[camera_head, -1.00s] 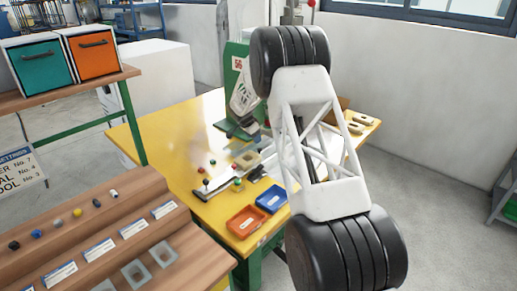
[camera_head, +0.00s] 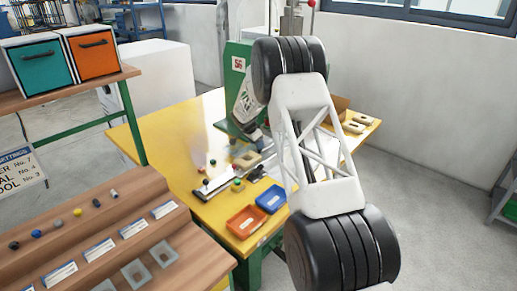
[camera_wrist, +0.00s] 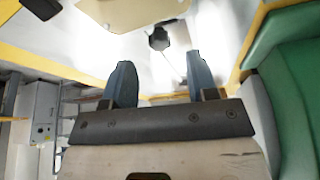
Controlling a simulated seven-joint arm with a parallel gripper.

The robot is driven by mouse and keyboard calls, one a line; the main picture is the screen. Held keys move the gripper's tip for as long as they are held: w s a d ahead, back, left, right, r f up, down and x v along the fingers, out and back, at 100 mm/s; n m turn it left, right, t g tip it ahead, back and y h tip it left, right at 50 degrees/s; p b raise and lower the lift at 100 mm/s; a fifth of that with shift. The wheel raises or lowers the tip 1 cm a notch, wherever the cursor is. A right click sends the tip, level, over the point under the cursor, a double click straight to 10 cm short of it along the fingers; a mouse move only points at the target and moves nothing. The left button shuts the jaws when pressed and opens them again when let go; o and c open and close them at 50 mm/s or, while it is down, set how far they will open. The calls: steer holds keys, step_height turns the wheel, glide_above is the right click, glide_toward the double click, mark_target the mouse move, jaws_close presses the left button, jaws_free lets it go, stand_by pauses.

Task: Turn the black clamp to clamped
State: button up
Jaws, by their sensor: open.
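In the head view a black knob (camera_head: 205,182) stands at the left end of a pale fixture (camera_head: 214,187) on the yellow table; it looks like the black clamp, but its handle position is too small to read. My gripper is low over the table, right of that knob, with its fingers mostly hidden by my arm. In the wrist view my gripper (camera_wrist: 160,62) is open, its two blue-grey fingers apart and nothing between them. A dark knob (camera_wrist: 159,38) shows just beyond the fingertips, apart from them; I cannot tell which clamp it belongs to.
An orange tray (camera_head: 246,221) and a blue tray (camera_head: 271,199) lie in front. A green press (camera_head: 236,75) stands behind. The table's left side is clear.

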steer(key=shift+x, duration=1.85)
steer(key=c, duration=0.9)
steer(key=shift+s+d+n+t+y, duration=0.1)
steer(key=shift+n+t+y, duration=0.3)
steer(key=shift+n, duration=1)
steer(key=shift+s+d+n+t+y, duration=0.1)
steer(key=shift+n+t+y, duration=0.25)
steer(key=shift+n, duration=1.05)
